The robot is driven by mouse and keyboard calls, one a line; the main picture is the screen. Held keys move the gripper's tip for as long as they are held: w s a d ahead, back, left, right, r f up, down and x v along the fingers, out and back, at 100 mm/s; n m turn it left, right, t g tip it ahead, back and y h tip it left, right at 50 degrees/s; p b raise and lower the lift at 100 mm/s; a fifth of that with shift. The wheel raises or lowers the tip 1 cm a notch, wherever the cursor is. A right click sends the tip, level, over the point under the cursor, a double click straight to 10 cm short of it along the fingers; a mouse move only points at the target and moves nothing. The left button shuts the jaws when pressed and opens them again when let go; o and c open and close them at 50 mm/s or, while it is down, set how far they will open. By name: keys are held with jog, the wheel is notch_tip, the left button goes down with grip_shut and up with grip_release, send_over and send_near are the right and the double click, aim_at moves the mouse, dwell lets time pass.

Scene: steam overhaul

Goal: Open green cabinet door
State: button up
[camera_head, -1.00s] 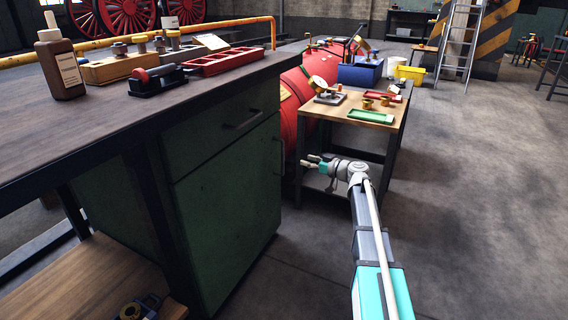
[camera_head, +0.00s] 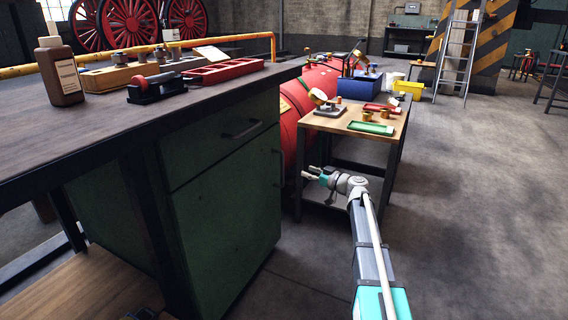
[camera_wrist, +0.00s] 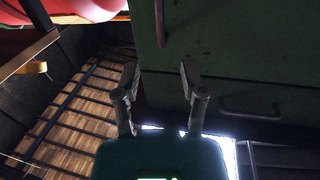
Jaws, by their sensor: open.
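The green cabinet door (camera_head: 225,215) is shut under the dark workbench top, below a shut drawer (camera_head: 222,135). Its dark vertical handle (camera_head: 281,167) is near the door's right edge. My gripper (camera_head: 308,174) is to the right of the cabinet, apart from the handle, with its fingers pointing left. In the wrist view my gripper (camera_wrist: 158,80) is open and empty between its two fingers. The wrist view also shows the green door (camera_wrist: 215,60), with the door handle (camera_wrist: 160,22) above the fingertips and the drawer handle (camera_wrist: 250,106) to the right.
A small wooden-topped table (camera_head: 355,122) with a green tray (camera_head: 371,128) stands just behind my arm. A red boiler (camera_head: 290,125) lies behind the cabinet. The workbench top (camera_head: 150,120) carries a bottle (camera_head: 60,75) and a red tray (camera_head: 222,71). The floor at right is clear.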

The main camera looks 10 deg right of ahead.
jog(key=x, duration=1.2)
jog(key=shift+w+a, duration=0.2)
jog(key=shift+a, duration=0.05)
grip_shut()
